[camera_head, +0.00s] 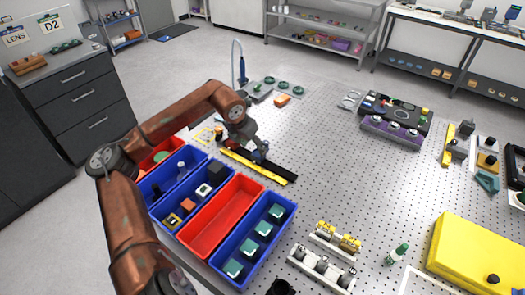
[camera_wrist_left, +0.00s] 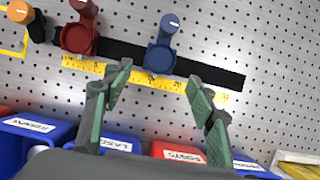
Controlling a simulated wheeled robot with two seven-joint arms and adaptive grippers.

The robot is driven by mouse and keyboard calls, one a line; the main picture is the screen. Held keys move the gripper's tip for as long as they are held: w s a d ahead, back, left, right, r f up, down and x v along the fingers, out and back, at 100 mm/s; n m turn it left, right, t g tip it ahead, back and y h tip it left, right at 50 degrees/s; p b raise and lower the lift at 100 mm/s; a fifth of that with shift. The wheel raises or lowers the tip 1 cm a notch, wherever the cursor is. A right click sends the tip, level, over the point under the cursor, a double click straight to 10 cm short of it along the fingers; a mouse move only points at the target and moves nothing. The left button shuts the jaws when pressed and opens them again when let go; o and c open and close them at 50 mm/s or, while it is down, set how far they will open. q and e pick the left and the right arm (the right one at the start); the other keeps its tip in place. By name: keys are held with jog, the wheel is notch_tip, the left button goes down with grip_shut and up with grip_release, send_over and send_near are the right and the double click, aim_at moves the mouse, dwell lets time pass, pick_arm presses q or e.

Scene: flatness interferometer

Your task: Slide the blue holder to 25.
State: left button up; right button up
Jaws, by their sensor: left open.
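The blue holder (camera_wrist_left: 160,56) sits on a black rail (camera_wrist_left: 215,74), which has a yellow scale (camera_wrist_left: 155,80) along its near side. The scale's numbers are too small to read. A dark red holder (camera_wrist_left: 79,38) stands to its left on the rail. My left gripper (camera_wrist_left: 159,76) is open, with its green-padded fingers at either side of the blue holder's near end in the picture; contact cannot be told. In the head view, my left gripper (camera_head: 254,151) is over the rail (camera_head: 277,171), and the blue holder is mostly hidden. My right gripper is not in view.
An orange-topped part (camera_wrist_left: 18,12) is at the rail's left end. Blue and red bins (camera_head: 219,216) line the table's near left edge. Small optics mounts (camera_head: 338,237) and a yellow box (camera_head: 468,255) stand on the right. The perforated tabletop (camera_head: 340,170) right of the rail is largely clear.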

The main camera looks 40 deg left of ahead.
aim_at(257, 155)
pick_arm(q)
jog(key=x, duration=0.6)
jog(key=shift+a+f+b, duration=0.1)
jog(key=shift+f+b, duration=0.25)
jog(key=shift+f, duration=0.05)
jog(key=shift+c, duration=0.2)
grip_shut()
